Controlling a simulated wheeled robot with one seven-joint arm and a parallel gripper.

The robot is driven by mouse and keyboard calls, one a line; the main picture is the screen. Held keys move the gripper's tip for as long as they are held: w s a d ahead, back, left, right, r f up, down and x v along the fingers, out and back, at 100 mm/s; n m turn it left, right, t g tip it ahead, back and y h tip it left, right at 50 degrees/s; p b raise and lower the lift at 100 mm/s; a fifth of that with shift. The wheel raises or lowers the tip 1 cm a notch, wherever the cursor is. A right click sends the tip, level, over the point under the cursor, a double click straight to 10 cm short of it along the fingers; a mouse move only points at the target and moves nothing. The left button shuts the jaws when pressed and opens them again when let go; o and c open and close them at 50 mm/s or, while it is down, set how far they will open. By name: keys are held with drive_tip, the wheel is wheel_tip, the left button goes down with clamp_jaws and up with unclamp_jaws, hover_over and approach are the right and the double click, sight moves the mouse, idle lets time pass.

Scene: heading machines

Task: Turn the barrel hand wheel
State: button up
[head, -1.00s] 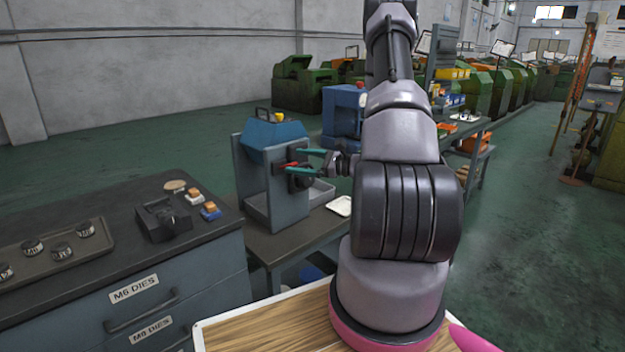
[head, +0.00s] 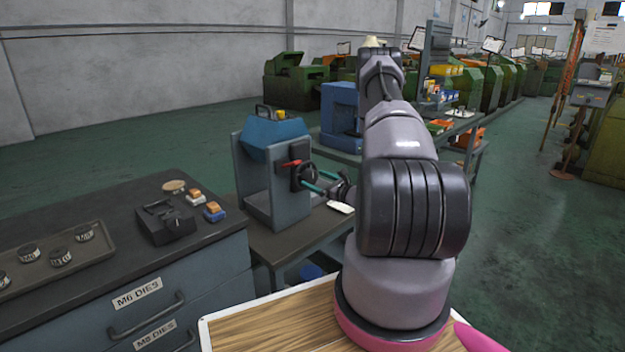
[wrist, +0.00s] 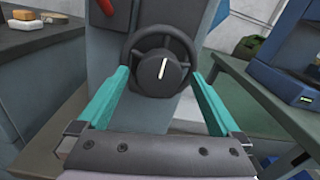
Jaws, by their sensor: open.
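The black barrel hand wheel (head: 304,177) is on the front of the blue-grey machine (head: 270,205). In the wrist view the hand wheel (wrist: 160,64) faces me, with a white line on its hub tilted slightly right of vertical. My gripper (wrist: 160,82) is open, with one teal finger at each side of the wheel. The fingertips reach about the rim; I cannot tell whether they touch it. My gripper (head: 318,181) also shows at the wheel in the head view.
A dark bench (head: 110,215) with drawers, a tray of dies (head: 52,256) and a black block (head: 164,221) stands at the left. Another workbench with a blue machine (head: 341,118) is behind. A white dish (head: 341,207) lies beside the machine. Open floor is at the right.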

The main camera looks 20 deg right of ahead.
drive_tip(key=shift+x, duration=1.1)
drive_tip(key=c, duration=1.3)
